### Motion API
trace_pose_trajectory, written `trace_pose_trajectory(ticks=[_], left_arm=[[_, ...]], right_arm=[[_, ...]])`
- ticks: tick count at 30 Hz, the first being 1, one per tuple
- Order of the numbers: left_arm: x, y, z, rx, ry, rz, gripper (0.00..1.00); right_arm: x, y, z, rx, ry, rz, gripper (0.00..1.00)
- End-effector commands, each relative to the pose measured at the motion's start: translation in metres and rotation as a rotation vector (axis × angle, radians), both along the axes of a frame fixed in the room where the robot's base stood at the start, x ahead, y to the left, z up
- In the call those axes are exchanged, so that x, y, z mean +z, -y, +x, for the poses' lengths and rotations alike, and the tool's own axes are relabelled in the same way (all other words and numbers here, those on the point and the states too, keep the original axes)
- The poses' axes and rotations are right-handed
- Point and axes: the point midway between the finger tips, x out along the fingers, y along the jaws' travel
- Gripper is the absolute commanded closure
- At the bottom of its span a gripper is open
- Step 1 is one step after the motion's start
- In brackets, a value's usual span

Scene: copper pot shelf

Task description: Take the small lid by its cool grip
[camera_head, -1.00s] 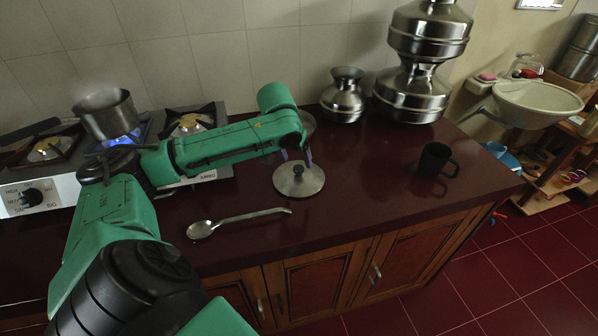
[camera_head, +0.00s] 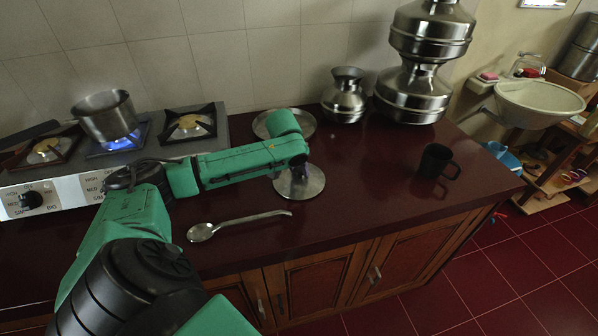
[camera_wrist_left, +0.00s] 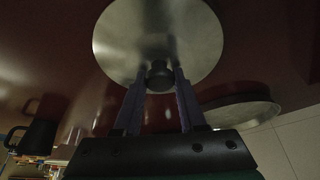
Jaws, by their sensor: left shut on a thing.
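The small lid (camera_head: 313,188) is a flat round metal disc at the front middle of the dark red counter. In the head view my left gripper (camera_head: 299,173) points down over the lid and mostly hides the knob. The lid looks flat and at counter level; I cannot tell whether it touches the counter. My right gripper is not in view.
A saucepan (camera_head: 106,117) stands over a lit blue flame on the stove. A metal plate (camera_head: 262,124) lies behind my forearm. A spoon (camera_head: 240,222) lies in front, a dark mug (camera_head: 436,160) stands right, and metal pots (camera_head: 343,98) stand at the back.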

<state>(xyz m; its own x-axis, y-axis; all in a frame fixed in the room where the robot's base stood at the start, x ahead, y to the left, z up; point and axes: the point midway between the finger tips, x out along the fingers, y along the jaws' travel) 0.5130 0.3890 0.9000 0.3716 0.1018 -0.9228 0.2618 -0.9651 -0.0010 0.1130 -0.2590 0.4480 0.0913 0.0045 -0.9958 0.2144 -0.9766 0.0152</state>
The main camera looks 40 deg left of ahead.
Motion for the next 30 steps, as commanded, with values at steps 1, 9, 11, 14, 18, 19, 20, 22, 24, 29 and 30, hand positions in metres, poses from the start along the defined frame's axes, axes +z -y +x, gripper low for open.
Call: trace_pose_trajectory(ticks=[1,9,11,14,18,19,20,22,24,29,30], left_arm=[[-0.001,0.001,-0.001,-0.001,-0.003,-0.001,1.0],[0.013,0.001,0.0,-0.001,0.0,-0.002,1.0],[0.024,0.001,0.001,-0.001,0.002,-0.001,1.0],[0.051,0.0,0.001,-0.001,0.006,0.0,1.0],[0.106,0.001,0.002,-0.001,0.009,-0.004,1.0],[0.118,0.001,0.001,-0.002,0.008,-0.004,1.0],[0.129,0.001,0.001,-0.001,0.008,-0.004,1.0],[0.153,0.002,0.001,-0.002,0.008,-0.005,1.0],[0.172,0.001,0.001,-0.002,0.005,-0.004,1.0],[0.198,0.001,0.0,0.0,0.001,-0.002,1.0],[0.202,0.001,0.0,-0.001,0.0,-0.002,1.0]], right_arm=[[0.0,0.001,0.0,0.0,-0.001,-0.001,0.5],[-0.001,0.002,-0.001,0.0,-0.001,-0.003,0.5],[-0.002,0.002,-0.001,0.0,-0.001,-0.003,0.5],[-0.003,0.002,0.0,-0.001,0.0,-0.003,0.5],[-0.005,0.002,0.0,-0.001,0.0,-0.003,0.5],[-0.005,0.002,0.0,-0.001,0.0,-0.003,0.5],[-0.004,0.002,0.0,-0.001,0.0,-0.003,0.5],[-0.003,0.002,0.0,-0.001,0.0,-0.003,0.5],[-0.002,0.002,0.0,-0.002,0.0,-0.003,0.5],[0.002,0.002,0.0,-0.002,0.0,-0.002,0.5],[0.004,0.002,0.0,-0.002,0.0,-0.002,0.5]])
